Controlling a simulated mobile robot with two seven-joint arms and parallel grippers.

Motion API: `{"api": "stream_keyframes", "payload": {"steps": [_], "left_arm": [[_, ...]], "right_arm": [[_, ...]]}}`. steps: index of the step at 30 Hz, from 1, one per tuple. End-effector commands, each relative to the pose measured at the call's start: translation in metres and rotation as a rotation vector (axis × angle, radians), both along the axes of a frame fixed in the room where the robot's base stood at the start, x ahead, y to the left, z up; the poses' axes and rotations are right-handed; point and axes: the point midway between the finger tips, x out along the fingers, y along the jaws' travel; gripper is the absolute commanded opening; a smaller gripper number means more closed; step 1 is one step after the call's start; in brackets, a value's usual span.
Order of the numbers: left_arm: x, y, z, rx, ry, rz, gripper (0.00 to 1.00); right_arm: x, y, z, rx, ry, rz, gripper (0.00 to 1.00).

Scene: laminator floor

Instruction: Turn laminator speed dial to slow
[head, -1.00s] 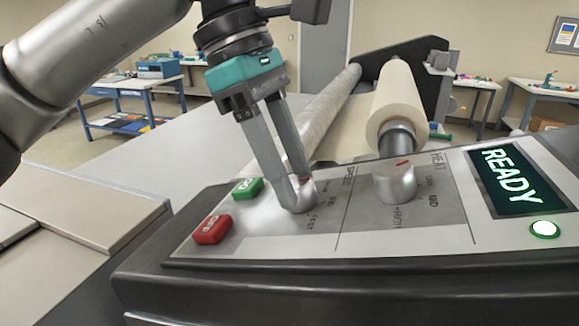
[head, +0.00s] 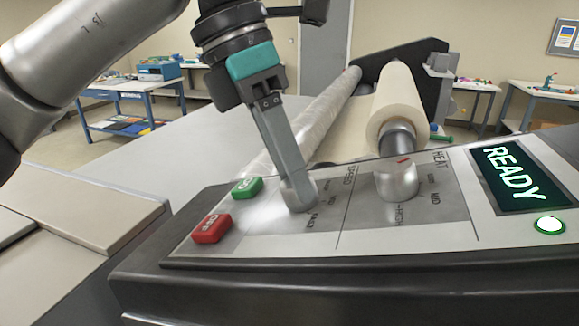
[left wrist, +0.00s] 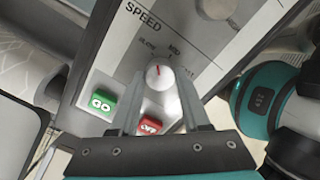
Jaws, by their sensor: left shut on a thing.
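The speed dial (head: 298,193) is a silver knob on the laminator's control panel (head: 350,235). My left gripper (head: 292,180) comes down from above and is shut on it. One finger hides the other in the head view. In the left wrist view, the dial (left wrist: 162,80) sits between the two fingertips (left wrist: 158,98). Its red mark points up, between the SLOW (left wrist: 147,46) and MID (left wrist: 175,50) labels.
The heat dial (head: 397,182) stands just right of the speed dial. A green GO button (head: 247,188) and a red button (head: 212,229) lie to the left. The lit READY screen (head: 517,178) is at the right. Rollers (head: 397,105) rise behind the panel.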

Motion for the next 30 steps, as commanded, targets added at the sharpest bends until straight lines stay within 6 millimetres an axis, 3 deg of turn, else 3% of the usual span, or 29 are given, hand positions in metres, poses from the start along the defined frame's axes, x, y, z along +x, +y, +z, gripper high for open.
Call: {"api": "stream_keyframes", "payload": {"steps": [13,30], "left_arm": [[-0.0001,0.0001,0.0004,0.028,0.081,0.235,0.00],[-0.0001,0.0000,0.0005,0.031,0.096,0.278,0.00]], "right_arm": [[-0.0003,-0.0001,-0.0015,0.000,0.000,0.000,0.50],[-0.0004,0.0000,-0.0016,0.000,0.000,0.001,0.50]]}}
